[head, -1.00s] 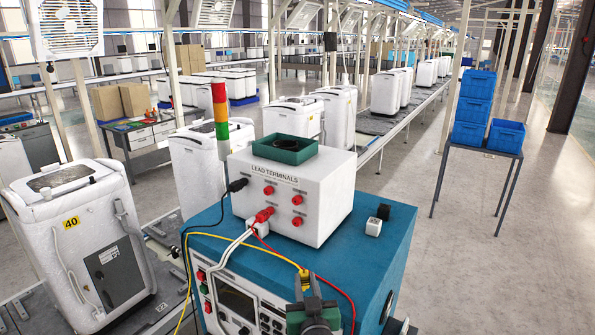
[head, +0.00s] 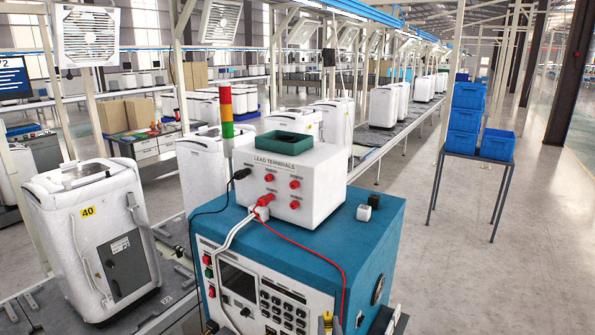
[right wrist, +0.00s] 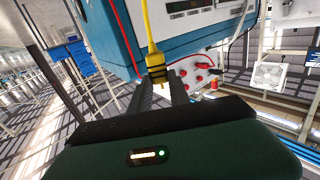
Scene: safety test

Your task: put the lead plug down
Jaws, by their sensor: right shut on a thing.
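The lead plug (right wrist: 155,62) is yellow and hangs on a yellow cable in the right wrist view. My right gripper (right wrist: 160,88) is shut on it, with a dark finger on each side. In the head view only a small yellow and dark part of the plug and gripper (head: 327,323) shows at the bottom edge, in front of the tester's front panel. The white lead terminals box (head: 290,185) with red sockets stands on the blue tester (head: 375,240). A red plug (head: 264,200) and a black plug (head: 241,174) are at the box. My left gripper is out of view.
A green tray (head: 286,145) lies on the box, and a small white block and a black block (head: 373,201) sit on the tester top's right side. A signal tower (head: 226,115) stands behind. Black, white and red cables drape over the tester. Blue bins (head: 466,120) stand on a table at right.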

